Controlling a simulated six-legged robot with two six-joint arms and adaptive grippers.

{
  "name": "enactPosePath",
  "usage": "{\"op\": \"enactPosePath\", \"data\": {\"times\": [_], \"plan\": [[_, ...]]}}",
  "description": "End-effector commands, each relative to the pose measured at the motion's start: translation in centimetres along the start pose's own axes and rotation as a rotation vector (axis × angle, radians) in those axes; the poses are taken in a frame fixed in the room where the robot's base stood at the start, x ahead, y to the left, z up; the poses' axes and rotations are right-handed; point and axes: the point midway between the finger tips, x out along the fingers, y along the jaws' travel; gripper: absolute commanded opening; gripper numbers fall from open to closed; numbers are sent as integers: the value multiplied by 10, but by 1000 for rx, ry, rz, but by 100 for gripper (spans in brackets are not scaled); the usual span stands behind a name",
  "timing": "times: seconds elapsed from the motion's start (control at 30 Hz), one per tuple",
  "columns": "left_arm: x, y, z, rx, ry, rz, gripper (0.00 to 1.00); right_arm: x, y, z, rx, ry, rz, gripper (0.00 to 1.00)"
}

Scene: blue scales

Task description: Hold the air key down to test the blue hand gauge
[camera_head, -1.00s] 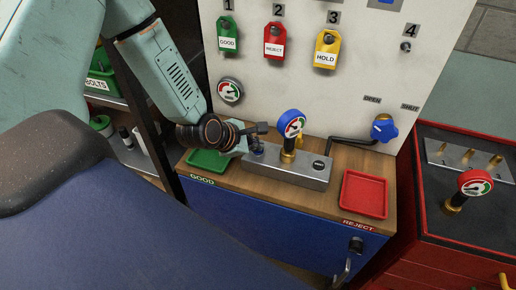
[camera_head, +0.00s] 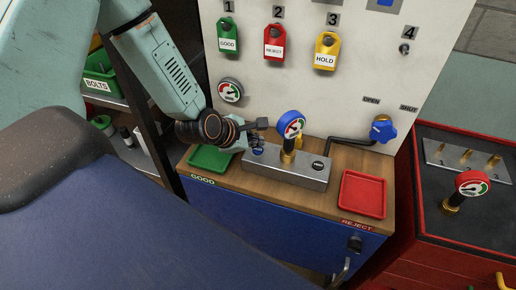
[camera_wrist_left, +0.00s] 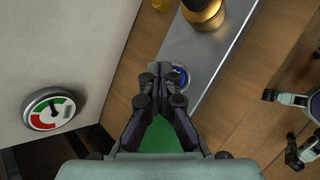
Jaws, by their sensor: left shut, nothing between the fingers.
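The blue hand gauge (camera_head: 290,126) stands upright on a brass fitting on the grey metal block (camera_head: 300,174); its needle is too small to read. The blue air key (camera_wrist_left: 182,76) is round and sits on the block's left end, left of the gauge. My left gripper (camera_head: 254,149) is shut and empty at that end. In the left wrist view its fingertips (camera_wrist_left: 174,76) overlap the key and partly hide it. I cannot tell whether they touch it. The gauge's brass base (camera_wrist_left: 204,12) shows at the top there.
A green tray (camera_head: 192,166) lies left of the block and a red tray (camera_head: 363,213) right of it. A wall gauge (camera_head: 230,90) is behind my left gripper. A blue valve (camera_head: 383,130) is on the panel. A red gauge (camera_head: 473,183) stands on the red cabinet.

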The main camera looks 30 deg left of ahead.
Motion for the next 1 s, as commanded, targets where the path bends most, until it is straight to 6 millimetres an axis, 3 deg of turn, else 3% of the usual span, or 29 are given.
{"op": "enactPosePath", "data": {"times": [0.6,1.0], "plan": [[-34,25,25,0,0,0,0,-38,0,0,0,0,0,50],[-35,25,25,0,0,0,0,-38,0,0,0,0,0,50]]}}
